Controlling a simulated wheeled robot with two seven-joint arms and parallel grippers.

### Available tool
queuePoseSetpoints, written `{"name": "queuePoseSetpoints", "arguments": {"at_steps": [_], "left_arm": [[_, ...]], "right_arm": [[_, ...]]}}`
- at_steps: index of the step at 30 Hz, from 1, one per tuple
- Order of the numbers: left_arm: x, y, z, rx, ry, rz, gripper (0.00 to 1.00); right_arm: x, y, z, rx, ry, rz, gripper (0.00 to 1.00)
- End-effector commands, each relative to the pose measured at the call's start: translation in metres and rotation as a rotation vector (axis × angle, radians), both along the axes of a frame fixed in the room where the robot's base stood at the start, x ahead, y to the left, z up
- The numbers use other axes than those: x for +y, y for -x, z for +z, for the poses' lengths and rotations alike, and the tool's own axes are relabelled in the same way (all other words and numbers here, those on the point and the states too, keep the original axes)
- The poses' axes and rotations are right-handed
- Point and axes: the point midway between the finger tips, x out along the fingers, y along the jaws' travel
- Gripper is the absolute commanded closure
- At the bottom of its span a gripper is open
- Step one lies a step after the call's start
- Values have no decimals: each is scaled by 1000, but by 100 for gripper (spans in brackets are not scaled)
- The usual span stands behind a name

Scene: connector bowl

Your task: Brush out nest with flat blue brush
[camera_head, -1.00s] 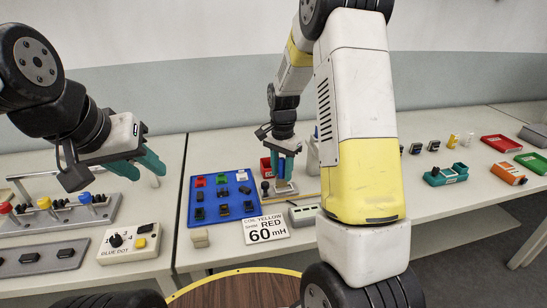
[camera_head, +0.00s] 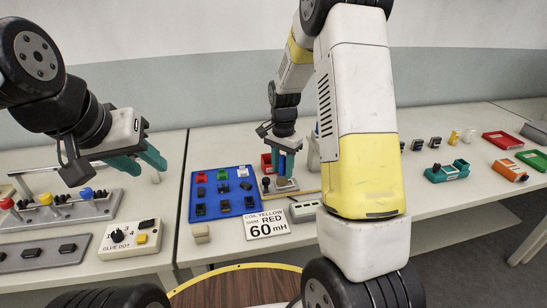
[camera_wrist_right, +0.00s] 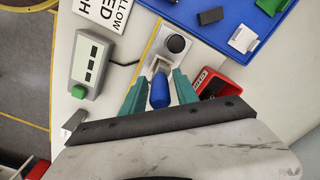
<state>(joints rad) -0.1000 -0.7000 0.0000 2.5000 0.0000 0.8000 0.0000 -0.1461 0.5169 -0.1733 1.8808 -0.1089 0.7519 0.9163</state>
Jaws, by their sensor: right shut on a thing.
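My right gripper (camera_head: 282,172) is shut on the blue brush (camera_wrist_right: 160,92), whose rounded blue body sits between the teal fingers in the right wrist view. The brush's lower end meets or hangs just over a pale fixture (camera_wrist_right: 152,68) with a grey-white block, which I take to be the nest; contact cannot be told. A round black knob (camera_wrist_right: 177,44) stands on the same fixture. In the head view the fixture (camera_head: 287,187) is partly hidden by the gripper. My left gripper (camera_head: 140,166) is open and empty above the left table.
A red bin (camera_wrist_right: 212,84) stands close beside the right gripper. A grey box with a green button (camera_wrist_right: 92,62) lies on the other side. A blue parts board (camera_head: 240,206) and a 60 mH card (camera_head: 267,226) lie nearby.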

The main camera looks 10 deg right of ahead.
Motion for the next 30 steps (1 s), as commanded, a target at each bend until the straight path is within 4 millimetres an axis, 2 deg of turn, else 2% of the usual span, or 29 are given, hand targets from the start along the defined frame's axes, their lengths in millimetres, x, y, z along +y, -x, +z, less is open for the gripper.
{"name": "queuePoseSetpoints", "arguments": {"at_steps": [22, 30], "left_arm": [[0, 0, 0, 0, 0, 0, 64], [0, 0, 0, 0, 0, 0, 64]], "right_arm": [[-1, 0, -10, 1, 0, 0, 100], [-9, 0, -8, 1, 1, -1, 100]]}}
